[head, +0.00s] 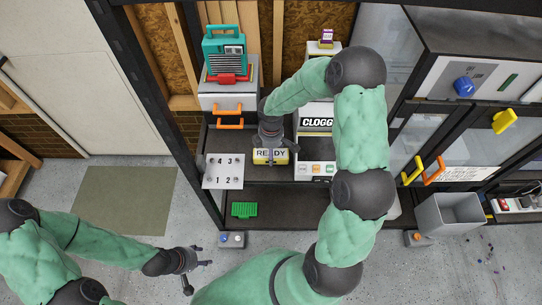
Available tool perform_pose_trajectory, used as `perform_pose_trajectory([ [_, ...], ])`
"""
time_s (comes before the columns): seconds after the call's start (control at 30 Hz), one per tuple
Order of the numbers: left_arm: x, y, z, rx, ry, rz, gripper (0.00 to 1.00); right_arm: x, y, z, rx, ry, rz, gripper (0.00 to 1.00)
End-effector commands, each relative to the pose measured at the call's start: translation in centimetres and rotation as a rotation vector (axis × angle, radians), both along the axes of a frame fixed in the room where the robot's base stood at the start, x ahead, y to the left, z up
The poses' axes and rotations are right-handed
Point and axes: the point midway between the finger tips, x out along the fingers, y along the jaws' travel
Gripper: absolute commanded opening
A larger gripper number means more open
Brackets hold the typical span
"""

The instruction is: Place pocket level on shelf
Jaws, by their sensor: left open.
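I cannot pick out a pocket level for certain in the head view. A small green ribbed object (244,210) lies on the bare lower black shelf (285,208). My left gripper (197,274) is open and empty over the floor at the lower left, apart from the shelf. My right gripper (270,138) points down in front of the shelf bay, just above a yellow READY sign (270,156). Its fingers are small and dark, and I cannot tell whether they hold anything.
A white numbered panel (223,171) stands left of the READY sign. A teal radio (225,47) tops a drawer unit (228,103). A grey bin (449,214) stands right. A dark frame post (160,110) borders the shelf's left side. Floor is open left.

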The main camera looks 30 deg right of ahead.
Motion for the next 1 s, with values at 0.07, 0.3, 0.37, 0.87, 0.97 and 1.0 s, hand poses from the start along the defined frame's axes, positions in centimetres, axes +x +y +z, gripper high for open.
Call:
perform_pose_trajectory([
  [0.07,0.0,0.0,-0.8,0.0,0.0,0.0,0.53,0.0,0.0,-1.7,0.001,0.003,0.0,0.26],
  [0.3,0.0,0.0,-0.9,0.0,0.0,0.0,0.53,0.1,0.0,-2.3,-0.001,-0.001,0.0,0.26],
  [0.37,0.0,0.0,-0.9,0.0,0.0,0.0,0.53,0.1,0.0,-2.3,-0.001,-0.001,0.0,0.26],
  [0.87,0.0,0.0,-1.1,0.0,0.0,0.0,0.53,0.0,0.0,-2.6,0.0,0.0,0.0,0.92],
  [0.97,0.0,0.0,-1.1,0.0,0.0,0.0,0.53,0.0,0.0,-2.6,0.0,0.0,0.0,0.92],
  [1.0,0.0,0.0,-1.0,0.0,0.0,0.0,0.53,0.0,0.0,-2.5,0.0,0.0,0.0,0.92],
])
